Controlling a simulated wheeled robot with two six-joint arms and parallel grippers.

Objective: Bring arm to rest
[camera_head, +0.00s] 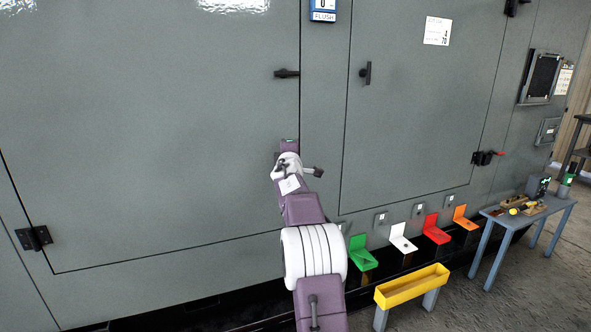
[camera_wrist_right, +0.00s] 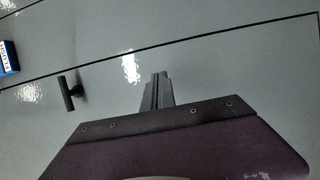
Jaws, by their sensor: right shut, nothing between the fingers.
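My right arm reaches up from the bottom middle of the head view toward the grey enclosure (camera_head: 170,130). Its far end, around the wrist (camera_head: 288,162), stands in front of the enclosure face near a door seam. The fingers are hard to make out there. In the right wrist view my right gripper (camera_wrist_right: 158,80) shows its fingers together with nothing between them. Enclosure panel fills the view beyond them, and I cannot tell the gap to it. A dark door handle (camera_wrist_right: 70,94) is left of the fingers in that view. My left arm and gripper are not in view.
Two dark handles (camera_head: 287,73) (camera_head: 366,73) are on the doors above my wrist. Green (camera_head: 361,253), white (camera_head: 402,238), red (camera_head: 435,230) and orange (camera_head: 465,218) brackets line the lower right. A yellow trough (camera_head: 411,288) and a blue table (camera_head: 497,216) with tools stand on the floor.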

